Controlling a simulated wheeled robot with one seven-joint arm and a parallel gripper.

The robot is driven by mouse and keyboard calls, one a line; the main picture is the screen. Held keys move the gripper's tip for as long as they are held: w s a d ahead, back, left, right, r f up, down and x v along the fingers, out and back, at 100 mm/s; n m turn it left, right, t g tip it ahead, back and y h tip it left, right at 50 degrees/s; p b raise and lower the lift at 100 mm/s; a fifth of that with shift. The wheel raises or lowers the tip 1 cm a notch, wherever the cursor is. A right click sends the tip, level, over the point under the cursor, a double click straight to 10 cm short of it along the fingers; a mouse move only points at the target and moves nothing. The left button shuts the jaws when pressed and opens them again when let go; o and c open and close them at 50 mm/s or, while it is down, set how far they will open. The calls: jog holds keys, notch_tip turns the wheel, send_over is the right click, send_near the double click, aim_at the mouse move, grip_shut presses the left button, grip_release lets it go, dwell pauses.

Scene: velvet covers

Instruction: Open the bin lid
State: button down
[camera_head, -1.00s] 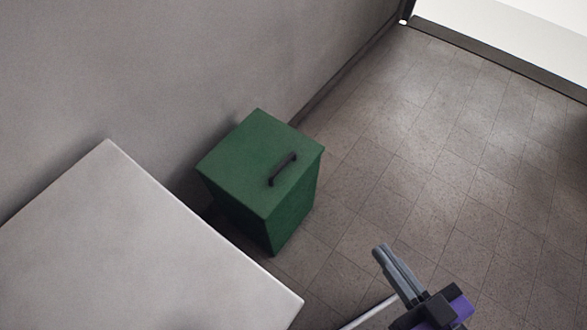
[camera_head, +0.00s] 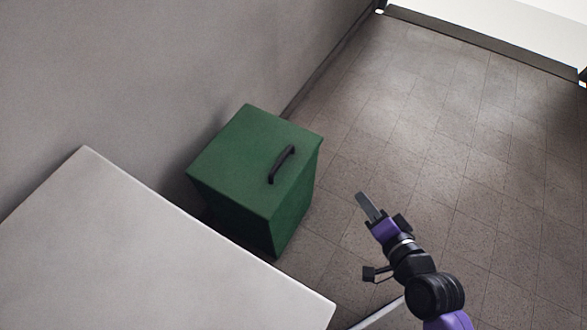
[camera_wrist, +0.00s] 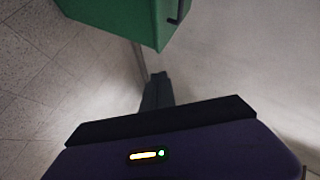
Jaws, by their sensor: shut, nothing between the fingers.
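A green bin (camera_head: 243,160) stands on the floor against the wall, with its flat lid shut. A black bar handle (camera_head: 281,164) is on the lid, towards its right side. My gripper (camera_head: 362,200) is in the air to the right of the bin, apart from it, with its fingers together and empty. In the wrist view, the fingers (camera_wrist: 157,82) are together, the bin (camera_wrist: 125,18) shows at the top, and part of the handle (camera_wrist: 179,12) is at the top edge.
A pale flat-topped surface (camera_head: 130,250) stands in the left foreground, close to the bin. The grey wall (camera_head: 180,80) is behind the bin. The tiled floor (camera_head: 430,130) to the right is clear.

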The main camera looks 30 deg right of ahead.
jog(key=w+d+f+m+y+b, duration=0.1)
jog(key=w+f+m+y+b, duration=0.1)
jog(key=w+f+m, duration=0.5)
jog(key=m+g+y+b, duration=0.2)
jog(key=m+y, duration=0.6)
send_near(293, 171)
jog(key=shift+m, duration=0.3)
jog(key=w+a+b, duration=0.1)
jog(key=w, duration=0.1)
jog(key=w+a+b, duration=0.1)
jog(key=w+a, duration=0.1)
jog(key=w, duration=0.1)
jog(key=w+a+b, duration=0.1)
jog(key=w+a, duration=0.1)
jog(key=shift+w+a+f, duration=0.2)
jog(key=shift+w+f, duration=0.15)
jog(key=shift+f, duration=0.05)
jog(key=shift+r, duration=0.1)
